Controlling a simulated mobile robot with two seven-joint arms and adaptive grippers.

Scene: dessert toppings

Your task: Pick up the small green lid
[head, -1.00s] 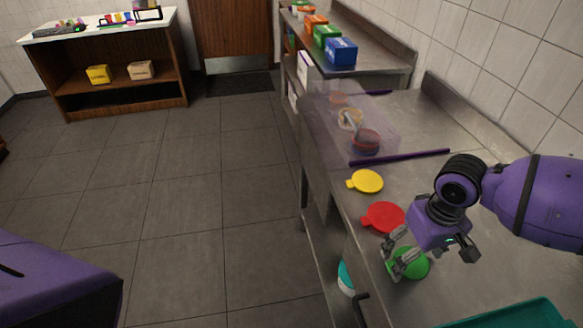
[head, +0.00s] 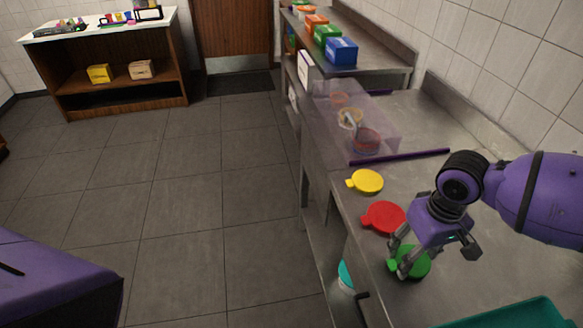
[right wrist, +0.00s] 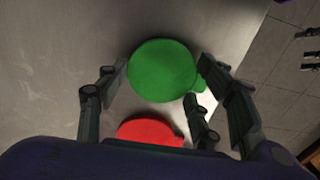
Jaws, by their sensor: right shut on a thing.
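The small round green lid (head: 417,263) is at the counter's front right, with its tab toward the front edge. My right gripper (head: 400,268) reaches down over it from the right. In the right wrist view the green lid (right wrist: 162,70) sits between the two fingers of my right gripper (right wrist: 160,74), one at each side, and they are shut on it. The lid looks flat and level; I cannot tell whether it still touches the counter. My left gripper is not in view.
A red lid (head: 382,217) lies close behind the green one, and a yellow lid (head: 367,181) lies farther back. A purple bar (head: 400,157) and a clear cover over several bowls (head: 366,141) are beyond. A teal tray (head: 515,315) is at the front.

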